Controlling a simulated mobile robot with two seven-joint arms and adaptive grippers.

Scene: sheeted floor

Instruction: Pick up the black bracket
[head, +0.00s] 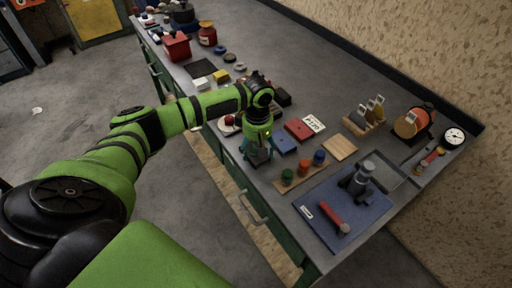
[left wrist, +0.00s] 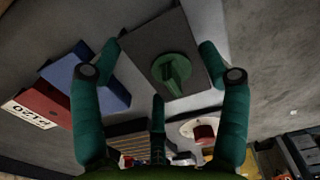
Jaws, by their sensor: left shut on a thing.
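A dark plate-like piece, which looks like the black bracket (left wrist: 145,52), sits between my left gripper's fingers in the left wrist view. A round green part with an upright rib stands at its middle. My left gripper (head: 258,158) is low over the bench near its front edge, with teal fingers spread to the piece's width and shut on it. In the left wrist view the left gripper (left wrist: 160,55) has a finger at each side edge of the piece. Whether the piece touches the bench I cannot tell. My right gripper is out of view.
A blue block (head: 285,143) lies close to the right of the gripper, with a red block (head: 298,129) beyond. A white plate with a red item (head: 228,126) is at its left. A wooden strip with several coloured jars (head: 303,172) stands nearer. Bare floor (head: 195,215) lies left of the bench.

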